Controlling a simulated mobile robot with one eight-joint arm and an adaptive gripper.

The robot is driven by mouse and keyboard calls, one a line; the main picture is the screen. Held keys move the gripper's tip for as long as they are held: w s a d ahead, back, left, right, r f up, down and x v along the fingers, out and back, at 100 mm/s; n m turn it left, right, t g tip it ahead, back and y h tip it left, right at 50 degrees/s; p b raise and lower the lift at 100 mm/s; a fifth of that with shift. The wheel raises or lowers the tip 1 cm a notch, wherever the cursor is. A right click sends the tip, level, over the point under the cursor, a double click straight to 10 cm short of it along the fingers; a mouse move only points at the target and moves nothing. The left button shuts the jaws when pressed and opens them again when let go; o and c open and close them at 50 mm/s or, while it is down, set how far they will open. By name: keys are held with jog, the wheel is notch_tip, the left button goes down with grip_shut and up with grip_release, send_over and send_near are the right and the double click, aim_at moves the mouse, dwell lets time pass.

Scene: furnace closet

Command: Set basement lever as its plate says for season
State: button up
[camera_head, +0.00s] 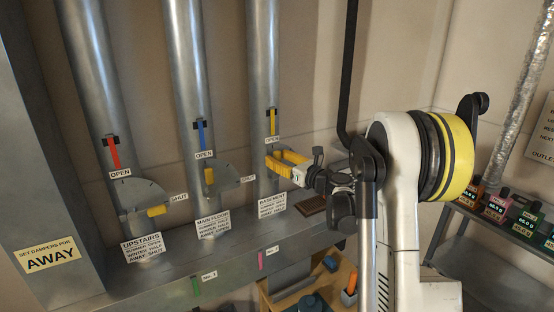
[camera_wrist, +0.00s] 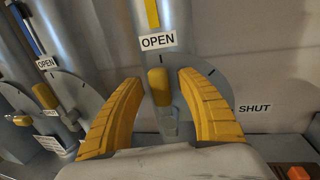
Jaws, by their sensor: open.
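The basement lever has a yellow knob (camera_wrist: 159,86), which stands upright just below the OPEN label (camera_wrist: 158,41) in the wrist view; the SHUT label (camera_wrist: 254,108) is to its right. My gripper (camera_wrist: 160,78) is open, with one yellow finger on each side of the knob; I cannot tell whether either touches it. In the head view my gripper (camera_head: 280,160) hides the knob. The basement plate (camera_head: 272,205) is below it, its small lines too fine to read surely. A yellow sign (camera_head: 47,256) reads "SET DAMPERS FOR AWAY".
The main floor lever (camera_head: 209,176) points up to OPEN. The upstairs lever (camera_head: 157,211) points right towards SHUT. A grey duct ledge (camera_head: 240,247) runs under the pipes.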

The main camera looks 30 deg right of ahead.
jog(key=shift+w, duration=0.2)
jog(key=shift+c, duration=0.5)
grip_shut()
jog(key=shift+d, duration=0.1)
jog(key=shift+d+f+m+t+h+b, duration=0.1)
jog(key=shift+d+f+m+t+b, duration=0.25)
jog(key=shift+d+m+b, duration=0.9)
jog(key=shift+d+f+m+t+h+b, duration=0.1)
jog(key=shift+d+f+m+t+b, duration=0.35)
jog(key=shift+m, duration=1.5)
jog(key=shift+d+f+m+t+h+b, duration=0.1)
jog(key=shift+d+f+m+b, duration=0.15)
jog(key=shift+d+m+b, duration=1)
jog(key=shift+a+m, duration=0.35)
jog(key=shift+a, duration=0.15)
